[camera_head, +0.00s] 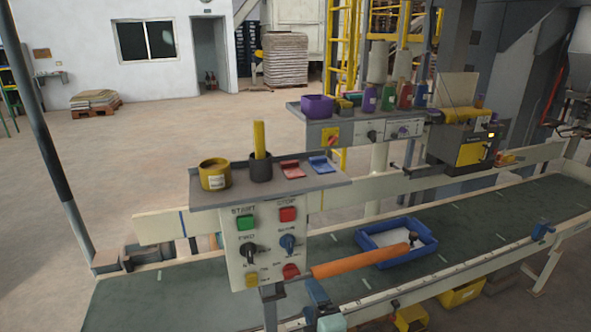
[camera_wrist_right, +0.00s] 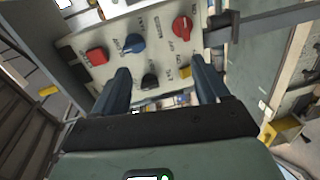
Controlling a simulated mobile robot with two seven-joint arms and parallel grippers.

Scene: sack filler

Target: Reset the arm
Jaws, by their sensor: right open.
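My right gripper (camera_wrist_right: 161,72) is open and empty in the right wrist view, with its two dark blue fingers apart. The control panel (camera_wrist_right: 120,25) lies beyond the fingertips, turned on its side. One finger covers part of the panel. In the head view, what looks like the right gripper (camera_head: 320,302) is partly cut off at the bottom edge, right of and below the cream control panel (camera_head: 267,262). My left gripper is not in view.
A shelf above the panel holds a yellow cup (camera_head: 214,174) and a dark cup (camera_head: 261,168). An orange cylinder (camera_head: 355,263) extends beside a blue tray (camera_head: 397,240) on the green conveyor (camera_head: 150,295). A second control station (camera_head: 375,130) stands behind. Open floor lies at the left.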

